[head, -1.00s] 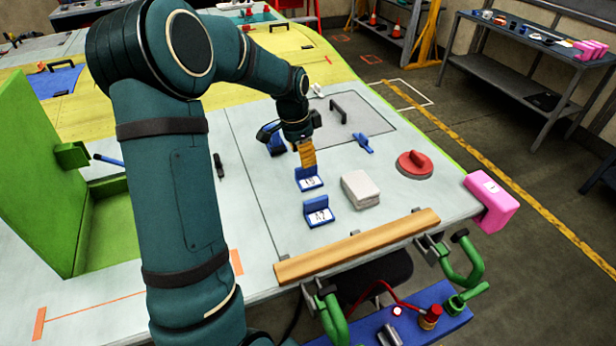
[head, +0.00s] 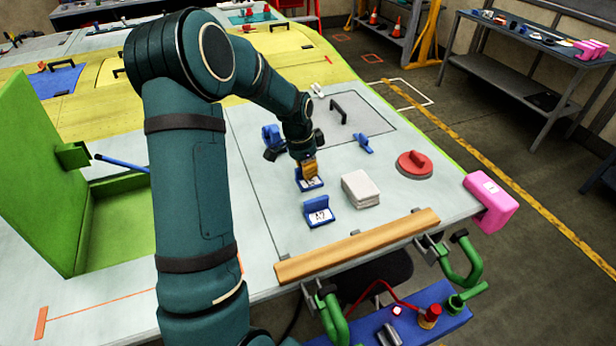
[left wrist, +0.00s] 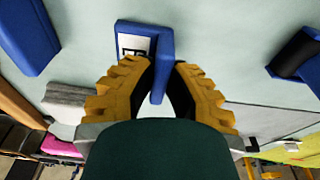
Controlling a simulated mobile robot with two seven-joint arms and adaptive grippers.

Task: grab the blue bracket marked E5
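A blue bracket (head: 311,184) lies on the pale wing panel, its white label partly covered by my left gripper (head: 308,172). In the left wrist view the bracket (left wrist: 166,38) has an upright plate pointing between the fingers. My left gripper (left wrist: 162,88) is open, with one yellow finger on each side of that plate; gaps still show beside it. The label's characters are not clear enough to read. A second blue bracket (head: 319,213), with a label like A2, lies nearer the front edge. My right gripper is not in view.
A grey-white block stack (head: 361,189) stands right of the brackets. A red disc with a handle (head: 414,164) is farther right. A wooden bar (head: 358,245) with green clamps (head: 462,266) runs along the front edge. A blue part (head: 272,139) lies behind the gripper.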

